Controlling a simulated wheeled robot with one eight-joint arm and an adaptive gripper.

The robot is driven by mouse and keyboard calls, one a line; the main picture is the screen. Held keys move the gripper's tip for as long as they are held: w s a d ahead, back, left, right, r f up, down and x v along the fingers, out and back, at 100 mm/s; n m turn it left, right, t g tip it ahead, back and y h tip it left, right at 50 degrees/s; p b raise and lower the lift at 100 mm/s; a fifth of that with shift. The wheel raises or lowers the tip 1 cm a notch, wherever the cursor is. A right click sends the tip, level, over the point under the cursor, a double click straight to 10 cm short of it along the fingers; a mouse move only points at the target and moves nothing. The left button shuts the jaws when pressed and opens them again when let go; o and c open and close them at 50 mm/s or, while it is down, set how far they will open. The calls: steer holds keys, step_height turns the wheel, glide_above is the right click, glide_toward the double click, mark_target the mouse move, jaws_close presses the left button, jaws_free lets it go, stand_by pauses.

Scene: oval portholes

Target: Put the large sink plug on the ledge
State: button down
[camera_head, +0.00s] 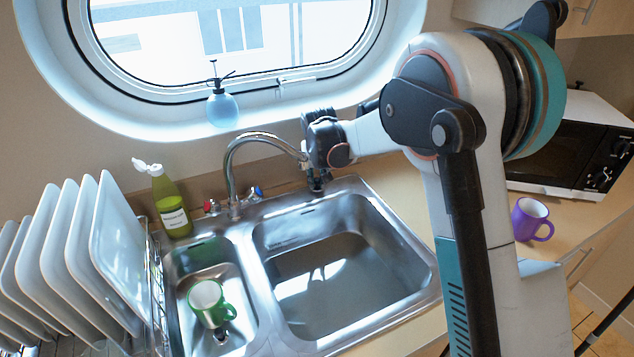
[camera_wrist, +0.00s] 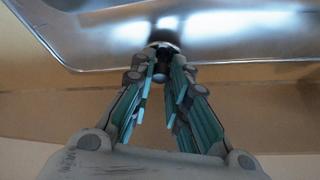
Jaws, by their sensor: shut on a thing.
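My gripper (camera_head: 316,182) reaches down near the back rim of the large sink basin (camera_head: 345,265). In the wrist view its fingers (camera_wrist: 162,80) are closed around a small dark piece with a pale rounded edge above it, which looks like the large sink plug (camera_wrist: 163,46). The plug is mostly hidden by the fingers, and I cannot make it out clearly in the head view. The ledge (camera_head: 272,112) is the pale sill under the oval porthole, behind and above the sink.
A blue spray bottle (camera_head: 222,108) stands on the ledge. The faucet (camera_head: 232,165) is left of my gripper. A green bottle (camera_head: 172,205), a rack of white plates (camera_head: 120,245), a green mug (camera_head: 208,300) in the small basin, a purple mug (camera_head: 528,218) and a microwave (camera_head: 560,150) stand around.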

steer(key=shift+f, duration=0.3)
steer(key=shift+f, duration=0.2)
steer(key=c, duration=1.6)
jaws_free()
steer(key=shift+o, duration=0.2)
steer(key=p+v, duration=0.3)
steer(key=v, duration=0.9)
steer(key=shift+s+r, duration=0.15)
steer(key=shift+r, duration=0.1)
